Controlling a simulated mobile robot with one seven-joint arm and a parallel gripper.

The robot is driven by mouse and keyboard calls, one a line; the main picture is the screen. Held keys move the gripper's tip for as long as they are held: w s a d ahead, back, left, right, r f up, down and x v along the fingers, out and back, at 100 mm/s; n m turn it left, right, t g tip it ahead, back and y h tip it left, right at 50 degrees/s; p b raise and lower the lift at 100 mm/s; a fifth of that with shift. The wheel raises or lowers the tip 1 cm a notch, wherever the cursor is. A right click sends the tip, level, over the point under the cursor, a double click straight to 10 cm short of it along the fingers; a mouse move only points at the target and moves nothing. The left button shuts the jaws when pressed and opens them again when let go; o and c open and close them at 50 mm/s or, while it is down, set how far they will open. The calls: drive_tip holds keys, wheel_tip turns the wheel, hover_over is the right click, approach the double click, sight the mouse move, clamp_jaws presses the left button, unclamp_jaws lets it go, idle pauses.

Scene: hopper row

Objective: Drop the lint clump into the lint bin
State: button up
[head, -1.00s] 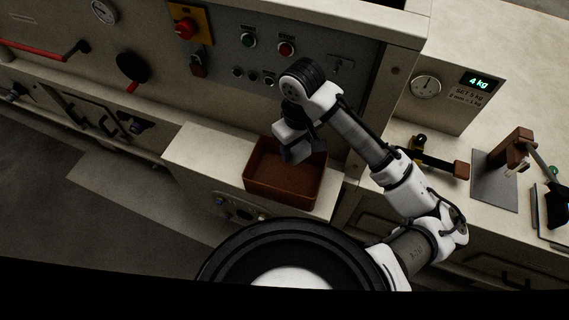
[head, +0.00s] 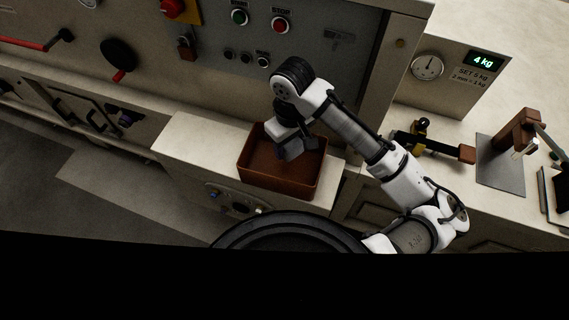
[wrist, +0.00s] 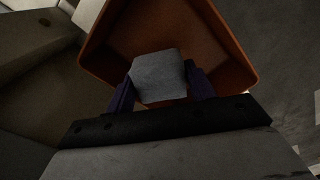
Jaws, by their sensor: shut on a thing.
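My gripper (wrist: 160,90) is shut on a pale grey lint clump (wrist: 158,72), which sits between its two dark fingers in the wrist view. The lint bin is a reddish-brown open box (head: 257,178) on a low ledge in the head view; it also shows in the wrist view (wrist: 236,66), behind and around the clump. In the head view my gripper (head: 290,152) points down over the bin's opening, and the clump is hard to make out there. I cannot tell how far the clump is above the bin floor.
A panel with green (head: 240,17) and red (head: 281,25) buttons stands behind the bin. To the right are a gauge (head: 427,67), a display reading 4 kg (head: 483,62) and a brown-handled clamp-like tool (head: 430,145). The ledge left of the bin (head: 195,140) is clear.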

drive_tip(key=o, duration=1)
drive_tip(key=shift+o, duration=0.2)
drive_tip(key=shift+r, duration=0.1)
wheel_tip(320, 180, up, 14)
drive_tip(key=shift+s+f, duration=0.1)
drive_tip(key=shift+f, duration=0.1)
